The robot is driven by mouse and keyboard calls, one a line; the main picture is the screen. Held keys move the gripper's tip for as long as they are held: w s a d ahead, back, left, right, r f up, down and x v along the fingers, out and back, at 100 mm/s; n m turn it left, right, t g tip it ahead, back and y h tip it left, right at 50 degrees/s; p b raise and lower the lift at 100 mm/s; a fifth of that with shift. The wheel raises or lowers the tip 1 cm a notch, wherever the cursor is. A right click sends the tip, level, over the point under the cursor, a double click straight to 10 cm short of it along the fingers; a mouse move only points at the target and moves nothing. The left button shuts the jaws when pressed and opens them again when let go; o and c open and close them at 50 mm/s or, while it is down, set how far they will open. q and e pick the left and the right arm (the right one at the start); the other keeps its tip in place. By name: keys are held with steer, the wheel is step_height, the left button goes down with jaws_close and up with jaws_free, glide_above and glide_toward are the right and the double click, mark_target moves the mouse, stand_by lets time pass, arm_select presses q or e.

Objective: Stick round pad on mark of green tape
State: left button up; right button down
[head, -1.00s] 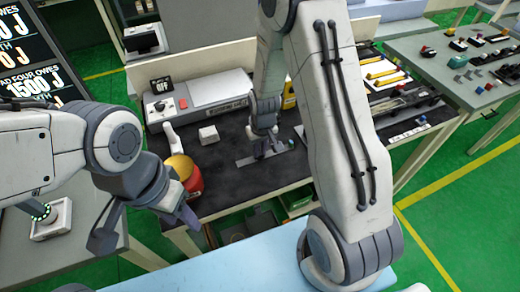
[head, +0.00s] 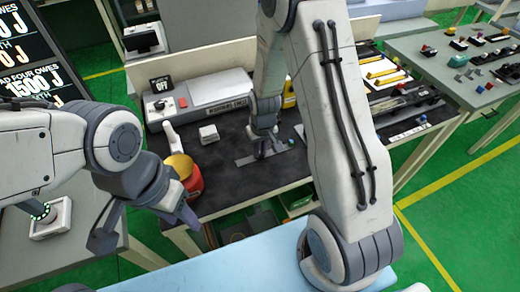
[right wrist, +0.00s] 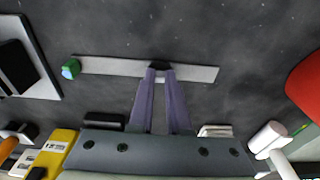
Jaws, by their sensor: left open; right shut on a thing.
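A grey metal strip (right wrist: 110,66) lies flat on the dark bench mat; it also shows in the head view (head: 245,160). A small green piece with some blue (right wrist: 71,68) sits at the strip's left end in the right wrist view. My right gripper (right wrist: 160,70) is shut on a small dark thing (right wrist: 160,65), probably the round pad, mostly hidden between the fingertips. It is over the strip's middle, apart from the green piece; contact with the strip cannot be told. My left gripper (head: 145,222) is open and empty by the bench's front left corner.
A red can with a yellow top (head: 188,178) stands at the bench's front left. A small white box (head: 209,134) sits behind the strip. A grey control unit (head: 200,100) stands at the back. Clear mat lies between can and strip.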

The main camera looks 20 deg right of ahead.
steer(key=c, duration=0.8)
jaws_free()
step_height(320, 180, up, 10)
steer(key=s, duration=0.1)
steer(key=shift+s+r+b, duration=0.15)
steer(key=shift+r+b, duration=0.1)
steer(key=shift+b, duration=0.2)
steer(key=s+a+r+n, duration=0.3)
steer(key=s+a+r, duration=0.2)
steer(key=s+a, duration=0.4)
steer(key=s+a+r+n, duration=0.2)
steer(key=s, duration=0.4)
steer(key=s+a+r+n+g+y, duration=0.1)
steer(key=s+a, duration=0.2)
steer(key=s, duration=0.4)
steer(key=shift+r+n, duration=0.35)
steer(key=shift+n, duration=0.05)
